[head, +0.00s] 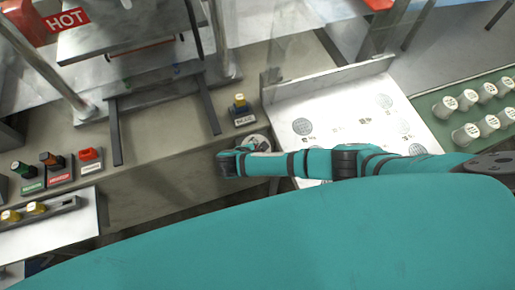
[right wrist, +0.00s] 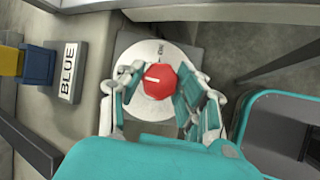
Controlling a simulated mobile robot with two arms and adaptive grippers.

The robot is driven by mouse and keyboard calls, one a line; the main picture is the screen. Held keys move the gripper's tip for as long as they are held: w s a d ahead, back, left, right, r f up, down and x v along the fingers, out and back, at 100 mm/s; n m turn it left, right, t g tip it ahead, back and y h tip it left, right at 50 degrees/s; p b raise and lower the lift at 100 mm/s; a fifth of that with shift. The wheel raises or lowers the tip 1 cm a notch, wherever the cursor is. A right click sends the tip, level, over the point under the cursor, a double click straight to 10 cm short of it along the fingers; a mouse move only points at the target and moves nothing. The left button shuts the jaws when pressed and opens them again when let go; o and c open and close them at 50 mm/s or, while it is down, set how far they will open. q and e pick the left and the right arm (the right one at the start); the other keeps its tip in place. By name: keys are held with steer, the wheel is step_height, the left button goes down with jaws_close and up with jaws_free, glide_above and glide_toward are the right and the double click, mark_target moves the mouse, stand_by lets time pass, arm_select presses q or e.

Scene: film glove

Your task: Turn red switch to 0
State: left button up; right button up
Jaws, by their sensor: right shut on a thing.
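The red switch (right wrist: 160,81) is a faceted red knob with a short white mark on its face, seen in the right wrist view. It sits on a round pale dial plate (right wrist: 143,50) with small dark lettering at its upper edge, too small to read surely. My right gripper (right wrist: 158,88) is shut on the red switch, with one finger on each side of it. In the head view my right gripper (head: 230,161) is at the front edge of the machine, beside the dial plate (head: 258,140). The knob is hidden there. My left gripper is not in view.
A yellow button (head: 240,101) with a label stands behind the dial; its plate (right wrist: 69,72) reads BLUE in the wrist view. Green, orange and red buttons (head: 89,155) are at left. A white printed tray (head: 340,115) and a green tray of white canisters (head: 440,118) are at right.

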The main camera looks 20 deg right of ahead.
steer(key=shift+n+t, duration=0.3)
steer(key=shift+n, duration=0.2)
steer(key=o, duration=1.2)
steer(key=shift+c, duration=0.2)
steer(key=v, duration=1.2)
steer(key=shift+a, duration=0.1)
